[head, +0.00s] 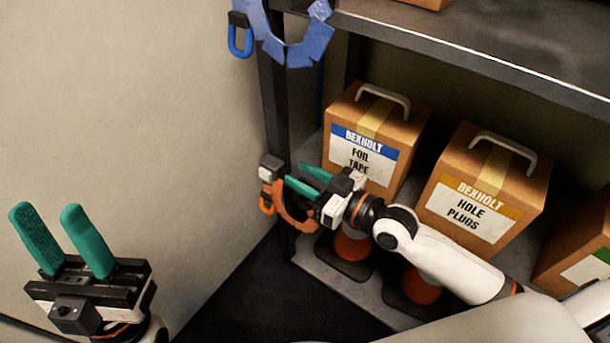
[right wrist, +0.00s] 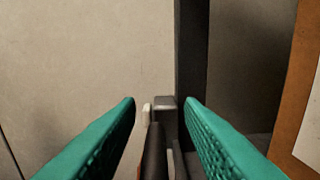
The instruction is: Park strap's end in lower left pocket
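An orange strap (head: 292,212) hangs in a curve at the rack's front left post, with an orange loop (head: 266,204) at its left end. A grey block (head: 271,165) sits at the post above that loop; I cannot tell whether it is the lower left pocket. It also shows in the right wrist view (right wrist: 165,103). My right gripper (head: 294,174) is open, its fingers pointing at the block. In the right wrist view, a dark rod-like piece (right wrist: 154,150) shows between the spread fingers, not clasped. My left gripper (head: 47,209) is open and empty, far left.
A blue strap (head: 296,42) with a blue loop (head: 240,40) hangs higher on the post (head: 276,110). Foil tape (head: 372,135) and hole plugs (head: 482,188) boxes stand on the lower shelf. Orange-and-black items (head: 352,246) sit below my right arm. Open wall is at left.

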